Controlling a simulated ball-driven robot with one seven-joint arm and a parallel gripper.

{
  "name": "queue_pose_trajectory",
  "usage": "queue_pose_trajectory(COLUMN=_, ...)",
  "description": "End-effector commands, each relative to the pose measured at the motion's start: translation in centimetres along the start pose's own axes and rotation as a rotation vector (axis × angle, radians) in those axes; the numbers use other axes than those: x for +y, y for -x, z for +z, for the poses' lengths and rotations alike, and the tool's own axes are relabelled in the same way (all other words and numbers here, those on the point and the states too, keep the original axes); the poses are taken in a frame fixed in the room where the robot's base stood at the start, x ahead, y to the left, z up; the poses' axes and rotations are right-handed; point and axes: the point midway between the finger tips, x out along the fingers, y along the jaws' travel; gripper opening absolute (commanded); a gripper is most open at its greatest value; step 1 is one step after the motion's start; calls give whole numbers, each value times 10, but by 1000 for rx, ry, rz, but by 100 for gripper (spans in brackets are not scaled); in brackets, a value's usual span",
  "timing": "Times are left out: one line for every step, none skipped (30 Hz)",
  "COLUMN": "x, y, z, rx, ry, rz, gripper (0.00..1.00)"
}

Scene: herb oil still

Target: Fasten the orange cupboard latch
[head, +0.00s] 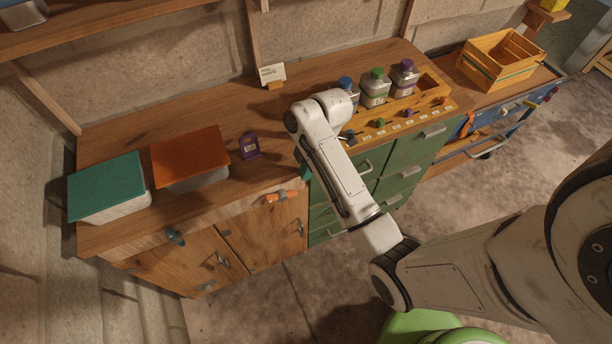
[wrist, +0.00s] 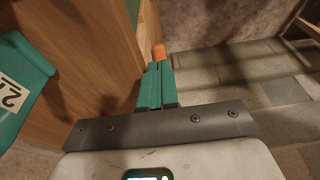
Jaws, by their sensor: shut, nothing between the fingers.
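The orange cupboard latch (head: 282,197) is on the front of the wooden cupboard, near the top of the right-hand door (head: 270,235). Its orange bar lies nearly level, with grey at its ends. In the wrist view an orange tip (wrist: 159,51) shows just beyond my fingertips; whether they touch it I cannot tell. My gripper (wrist: 157,78) has its teal fingers closed together with nothing between them, beside the wooden front. In the head view my arm hides most of the gripper; a teal bit (head: 305,172) shows just right of the latch.
A blue latch (head: 175,236) sits on the left door. Green drawers (head: 345,200) with handles adjoin on the right. Teal-lidded (head: 105,185) and orange-lidded (head: 190,155) boxes and a purple tag (head: 250,147) stand on the counter. The floor in front is open.

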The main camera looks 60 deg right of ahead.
Motion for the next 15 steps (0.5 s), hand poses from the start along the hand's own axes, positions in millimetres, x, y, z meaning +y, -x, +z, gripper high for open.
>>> queue_pose_trajectory(x=2, y=10, z=2, rx=1, ry=0, rz=6, gripper=0)
queue_pose_trajectory(x=2, y=16, z=3, rx=1, ry=-1, rz=6, gripper=0)
queue_pose_trajectory(x=2, y=25, z=4, rx=1, ry=-1, rz=7, gripper=0)
queue_pose_trajectory(x=2, y=31, z=5, rx=1, ry=-2, rz=7, gripper=0)
queue_pose_trajectory(x=2, y=37, z=6, rx=0, ry=-1, rz=6, gripper=0)
queue_pose_trajectory(x=1, y=45, z=7, rx=0, ry=-1, rz=6, gripper=0)
queue_pose_trajectory(x=0, y=52, z=7, rx=0, ry=-1, rz=2, gripper=0)
queue_pose_trajectory(x=0, y=56, z=7, rx=0, ry=-1, rz=1, gripper=0)
queue_pose_trajectory(x=0, y=59, z=7, rx=0, ry=0, rz=0, gripper=0)
queue_pose_trajectory(x=0, y=61, z=8, rx=0, ry=-1, rz=0, gripper=0)
queue_pose_trajectory(x=0, y=63, z=8, rx=0, ry=-1, rz=0, gripper=0)
queue_pose_trajectory(x=0, y=64, z=9, rx=0, ry=-1, rz=0, gripper=0)
queue_pose_trajectory(x=0, y=66, z=9, rx=0, ry=-1, rz=0, gripper=0)
queue_pose_trajectory(x=0, y=66, z=10, rx=0, ry=-1, rz=0, gripper=0)
queue_pose_trajectory(x=0, y=67, z=10, rx=0, ry=-1, rz=0, gripper=0)
